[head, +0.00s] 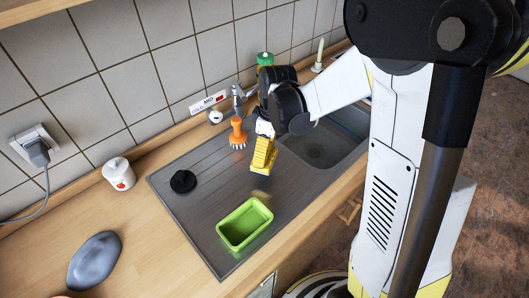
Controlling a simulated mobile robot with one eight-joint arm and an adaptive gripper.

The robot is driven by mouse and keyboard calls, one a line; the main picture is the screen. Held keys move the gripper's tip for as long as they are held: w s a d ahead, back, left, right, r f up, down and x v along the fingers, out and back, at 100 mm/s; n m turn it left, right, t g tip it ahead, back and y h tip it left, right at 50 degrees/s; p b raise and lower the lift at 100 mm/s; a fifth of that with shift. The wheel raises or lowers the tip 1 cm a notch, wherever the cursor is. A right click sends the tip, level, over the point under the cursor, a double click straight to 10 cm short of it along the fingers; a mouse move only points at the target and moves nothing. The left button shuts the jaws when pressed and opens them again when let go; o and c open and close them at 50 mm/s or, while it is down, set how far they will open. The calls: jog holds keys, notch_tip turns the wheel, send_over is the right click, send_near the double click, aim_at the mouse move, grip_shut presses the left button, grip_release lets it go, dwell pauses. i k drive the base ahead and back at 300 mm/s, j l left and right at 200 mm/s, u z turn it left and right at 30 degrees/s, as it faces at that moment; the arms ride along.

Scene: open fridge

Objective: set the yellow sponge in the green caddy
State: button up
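The yellow sponge (260,170) shows as a bright block at the lower end of my gripper (262,158), above the grey drainboard. The gripper's ridged fingers are also yellow, and they appear shut on the sponge. The far side of the grip is hidden. The green caddy (244,225) is an open rectangular tray on the drainboard, below and slightly left of the gripper. Its visible inside looks empty. The sponge is apart from the caddy.
An orange brush (238,134) stands left of the gripper near the faucet (238,98). A black round stopper (183,181) lies on the drainboard (205,205). The sink basin (318,150) is to the right. A white jar (119,174) and a grey oval object (94,260) are on the counter.

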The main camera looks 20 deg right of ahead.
aim_at(246, 227)
jog(key=k+j, duration=0.15)
jog(key=j, duration=0.25)
jog(key=k+j, duration=0.15)
jog(key=j, duration=0.2)
jog(key=k+j+u, duration=0.1)
jog(key=j, duration=0.3)
